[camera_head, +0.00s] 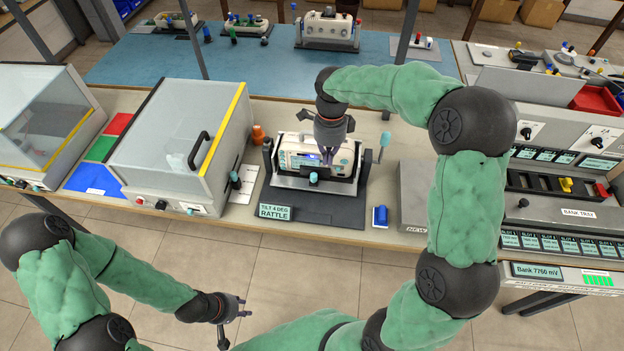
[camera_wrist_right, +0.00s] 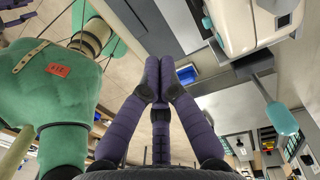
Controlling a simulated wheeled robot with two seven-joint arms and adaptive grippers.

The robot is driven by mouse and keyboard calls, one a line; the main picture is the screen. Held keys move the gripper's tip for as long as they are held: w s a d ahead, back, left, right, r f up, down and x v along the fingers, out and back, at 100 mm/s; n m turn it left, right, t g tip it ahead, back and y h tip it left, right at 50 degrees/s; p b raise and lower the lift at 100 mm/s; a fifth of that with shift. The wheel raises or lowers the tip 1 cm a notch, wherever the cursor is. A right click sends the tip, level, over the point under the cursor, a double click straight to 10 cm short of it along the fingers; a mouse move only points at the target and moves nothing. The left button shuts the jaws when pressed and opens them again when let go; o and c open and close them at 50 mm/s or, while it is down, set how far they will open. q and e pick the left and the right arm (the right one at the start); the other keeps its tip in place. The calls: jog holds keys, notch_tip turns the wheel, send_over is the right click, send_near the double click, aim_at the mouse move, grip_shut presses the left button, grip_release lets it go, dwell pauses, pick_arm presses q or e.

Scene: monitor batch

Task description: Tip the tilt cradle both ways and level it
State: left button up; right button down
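The tilt cradle, with a dark base (camera_head: 310,207), stands on the bench and holds a white monitor unit (camera_head: 292,160). The monitor also shows in the right wrist view (camera_wrist_right: 243,28). A label (camera_head: 275,213) on the base reads "TILT 4 DEG RATTLE". A lever with a cyan knob (camera_head: 385,139) rises at the cradle's right side; the knob also shows in the right wrist view (camera_wrist_right: 282,118). My right gripper (camera_head: 328,158) is over the monitor's middle, partly covering it; its purple fingers (camera_wrist_right: 165,65) meet with nothing between them. My left gripper (camera_head: 237,322) is open and empty, low in front of the bench.
A blue block (camera_head: 380,216) lies right of the base. A bank tray panel (camera_head: 560,190) is further right. A blue mat (camera_head: 250,65) is behind.

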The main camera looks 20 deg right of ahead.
jog(key=f+b, duration=0.1)
jog(key=f, duration=0.3)
jog(key=f+b, duration=0.1)
jog(key=f, duration=0.4)
jog(key=f+b, duration=0.1)
jog(key=f, duration=0.3)
jog(key=shift+s+a+f, duration=0.15)
jog(key=shift+s+f, duration=0.15)
jog(key=shift+s, duration=0.1)
jog(key=shift+b, duration=0.3)
jog(key=shift+f+b, duration=0.5)
jog(key=shift+f, duration=0.35)
jog(key=shift+s, duration=0.15)
